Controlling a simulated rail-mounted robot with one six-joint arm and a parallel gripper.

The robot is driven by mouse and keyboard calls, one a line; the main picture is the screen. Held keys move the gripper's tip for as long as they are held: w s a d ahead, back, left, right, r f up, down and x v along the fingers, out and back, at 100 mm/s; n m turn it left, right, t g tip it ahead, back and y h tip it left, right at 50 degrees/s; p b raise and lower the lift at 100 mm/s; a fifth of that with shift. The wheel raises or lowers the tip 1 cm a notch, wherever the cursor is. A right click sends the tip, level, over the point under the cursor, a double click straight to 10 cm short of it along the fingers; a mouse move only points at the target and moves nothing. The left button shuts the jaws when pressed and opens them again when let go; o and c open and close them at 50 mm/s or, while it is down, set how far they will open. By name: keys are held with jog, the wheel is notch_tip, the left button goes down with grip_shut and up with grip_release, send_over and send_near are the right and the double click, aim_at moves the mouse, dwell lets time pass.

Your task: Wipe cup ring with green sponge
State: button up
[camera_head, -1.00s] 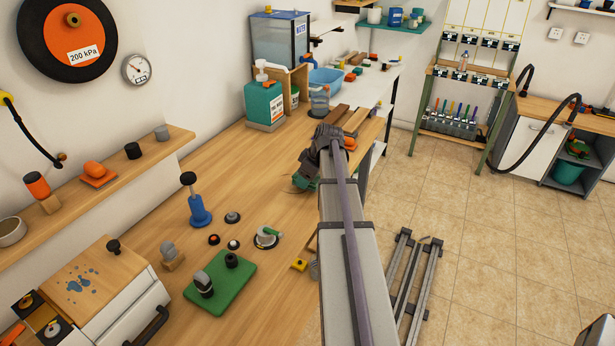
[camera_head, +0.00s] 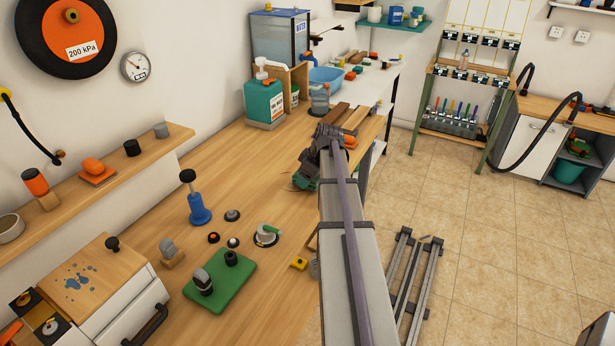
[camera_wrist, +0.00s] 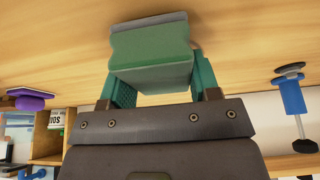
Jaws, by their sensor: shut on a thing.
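A green sponge (camera_wrist: 150,52) with a greyish strip along its far edge fills the upper middle of the wrist view. My gripper (camera_wrist: 160,78) is shut on it, with a teal finger at each side. The sponge is close to the wooden worktop; I cannot tell whether it touches. In the head view my gripper (camera_head: 306,178) is low over the worktop's right part, partly hidden by my arm. Faint thin curved lines show on the wood just left of it; I cannot tell whether they are the cup ring.
The wooden worktop (camera_head: 250,180) is clear left of my gripper. A blue plunger-like tool (camera_head: 198,207) and a green board (camera_head: 222,280) are nearer. A teal canister (camera_head: 263,102), a water tank (camera_head: 281,40) and wooden blocks (camera_head: 352,118) stand behind.

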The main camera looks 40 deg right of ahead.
jog(key=shift+f+b, duration=0.35)
jog(key=shift+f, duration=0.1)
